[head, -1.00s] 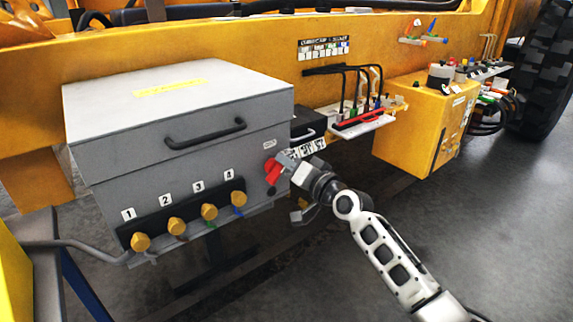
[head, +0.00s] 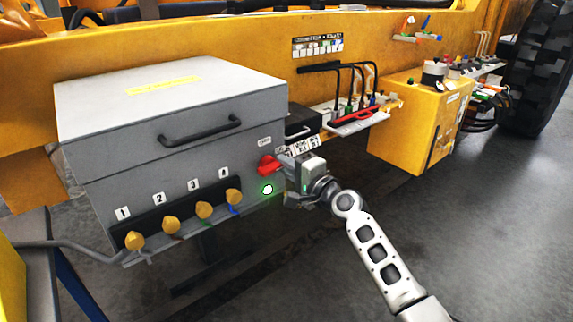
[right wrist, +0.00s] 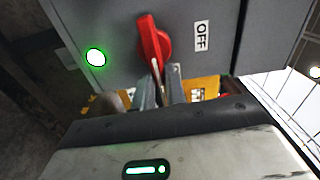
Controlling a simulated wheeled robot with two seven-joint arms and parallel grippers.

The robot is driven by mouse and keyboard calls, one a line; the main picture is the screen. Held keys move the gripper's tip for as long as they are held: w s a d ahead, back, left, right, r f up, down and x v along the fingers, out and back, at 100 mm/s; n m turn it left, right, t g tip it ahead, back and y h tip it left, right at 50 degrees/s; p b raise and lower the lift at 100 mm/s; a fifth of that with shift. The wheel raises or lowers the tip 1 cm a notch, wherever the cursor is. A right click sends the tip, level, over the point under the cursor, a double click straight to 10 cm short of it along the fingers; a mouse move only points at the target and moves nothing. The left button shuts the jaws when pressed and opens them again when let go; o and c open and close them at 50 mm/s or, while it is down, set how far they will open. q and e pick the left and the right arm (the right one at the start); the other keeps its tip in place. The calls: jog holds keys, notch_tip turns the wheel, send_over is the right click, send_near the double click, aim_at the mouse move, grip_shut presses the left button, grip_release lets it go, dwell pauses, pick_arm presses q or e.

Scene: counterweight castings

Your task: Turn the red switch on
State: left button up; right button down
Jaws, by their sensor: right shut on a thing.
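The red switch (head: 267,165) is on the right end of the front of a grey box (head: 105,180). In the right wrist view, the red switch (right wrist: 149,42) stands beside a label (right wrist: 201,36) reading OFF. A round lamp (head: 267,189) below the switch is lit green; it also shows in the right wrist view (right wrist: 96,57). My right gripper (head: 284,162) reaches the switch from the right. In the right wrist view, its fingers (right wrist: 159,90) are shut on the end of the handle. My left gripper is not in view.
The grey box has a black handle (head: 200,132) and several numbered yellow knobs (head: 172,225) along its lower front. A shelf with a red item (head: 355,121) and a yellow cabinet (head: 412,130) stand to the right. The floor (head: 480,230) at the right is open.

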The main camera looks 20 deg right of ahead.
jog(key=shift+a+f+m, duration=0.1)
jog(key=shift+f+m, duration=0.15)
jog(key=shift+m, duration=0.05)
dwell(0.4)
jog(key=c, duration=1.4)
grip_release()
jog(key=shift+c, duration=0.2)
jog(key=shift+r, duration=0.1)
jog(key=shift+s, duration=0.15)
jog(key=v, duration=1.5)
jog(key=shift+s+d+b, duration=0.25)
jog(key=shift+s+b, duration=0.1)
jog(key=shift+b, duration=0.1)
jog(key=shift+r, duration=0.1)
